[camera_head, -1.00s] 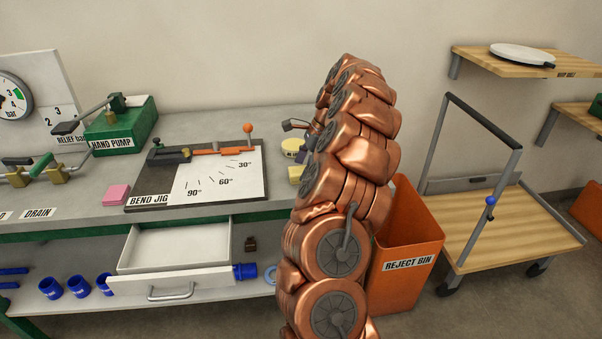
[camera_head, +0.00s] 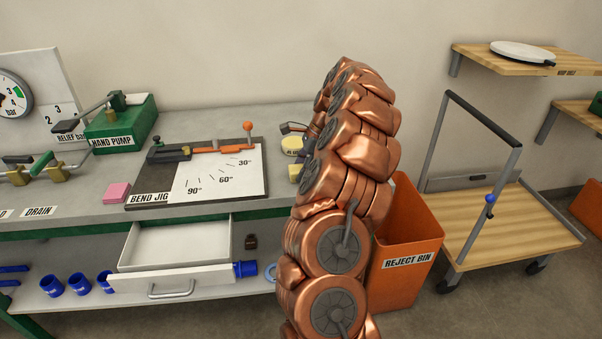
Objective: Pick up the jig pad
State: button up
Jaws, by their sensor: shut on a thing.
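My gripper (camera_head: 294,128) shows only as a small dark part at the left edge of my copper arm, above the bench just right of the bend jig. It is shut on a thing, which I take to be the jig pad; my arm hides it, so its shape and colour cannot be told. The bend jig (camera_head: 253,184) lies flat on the bench, a dark board with a white angle face and an orange-knobbed lever.
Yellow pieces (camera_head: 291,146) stand near my gripper, partly hidden by my arm. A pink block (camera_head: 117,192) lies left of the jig. The green hand pump (camera_head: 122,128) stands behind it. An open white drawer (camera_head: 172,275) juts out below. The orange reject bin (camera_head: 409,239) stands right.

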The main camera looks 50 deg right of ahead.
aim_at(296, 168)
jog(key=shift+c, duration=0.5)
jog(key=shift+r, duration=0.1)
jog(key=shift+r+b, duration=0.5)
jog(key=shift+r, duration=1.2)
jog(key=shift+s+a+r+b, duration=0.25)
jog(key=shift+s+a+b, duration=0.25)
jog(key=shift+s+a, duration=1.4)
jog(key=shift+s+a+r+b, duration=0.2)
jog(key=shift+s+a+b, duration=0.35)
jog(key=shift+s+a, duration=1.3)
jog(key=shift+s+a+r+b, duration=0.4)
jog(key=shift+s+a, duration=0.75)
jog(key=shift+a, duration=1.45)
jog(key=shift+f, duration=0.15)
jog(key=o, duration=0.7)
jog(key=shift+c, duration=0.2)
jog(key=c, duration=0.5)
jog(key=shift+o, duration=0.2)
jog(key=shift+f, duration=0.1)
